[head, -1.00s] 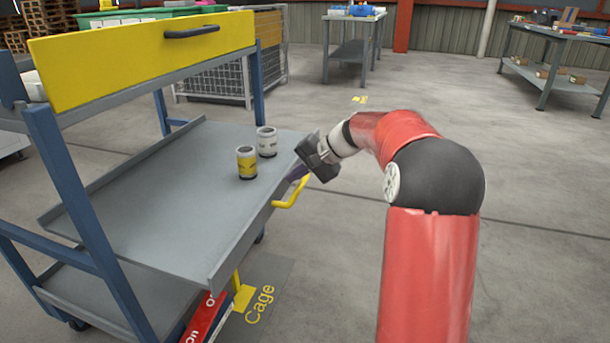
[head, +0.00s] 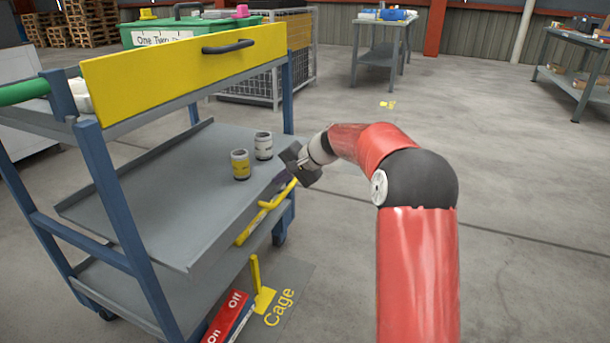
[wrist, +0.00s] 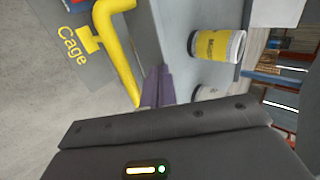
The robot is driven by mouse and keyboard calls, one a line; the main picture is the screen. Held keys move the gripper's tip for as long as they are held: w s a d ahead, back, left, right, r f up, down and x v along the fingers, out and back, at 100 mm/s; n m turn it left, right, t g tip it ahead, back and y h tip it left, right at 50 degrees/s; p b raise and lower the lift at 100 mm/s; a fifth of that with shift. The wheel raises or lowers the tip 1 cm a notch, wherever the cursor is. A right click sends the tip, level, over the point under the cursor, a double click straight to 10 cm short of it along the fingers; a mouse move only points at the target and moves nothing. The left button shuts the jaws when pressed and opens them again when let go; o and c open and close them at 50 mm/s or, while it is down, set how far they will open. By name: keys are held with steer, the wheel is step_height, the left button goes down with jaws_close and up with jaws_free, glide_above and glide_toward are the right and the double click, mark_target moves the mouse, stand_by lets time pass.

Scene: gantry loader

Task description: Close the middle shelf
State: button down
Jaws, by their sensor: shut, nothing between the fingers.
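The middle shelf (head: 170,215) is a grey tray on a blue-framed cart, sticking out a little past the front posts. A yellow handle (head: 268,207) runs along its front edge; it also shows in the wrist view (wrist: 118,55). My gripper (head: 287,180) is at the far end of the shelf's front edge, beside the handle. In the wrist view its purple fingers (wrist: 157,86) are together and empty, close against the shelf's edge; exact contact is hard to tell.
A yellow can (head: 240,165) and a white can (head: 263,146) stand on the shelf near my gripper. A yellow drawer front (head: 180,75) is above.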

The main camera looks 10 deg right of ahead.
mark_target(245, 168)
steer(key=w+a+p, duration=0.1)
steer(key=w+a, duration=0.1)
steer(key=a, duration=0.1)
steer(key=w+a+p, duration=0.2)
steer(key=a, duration=0.1)
steer(key=w+a+p, duration=0.2)
steer(key=w+a, duration=0.1)
steer(key=shift+a, duration=0.25)
steer(key=shift+r, duration=0.1)
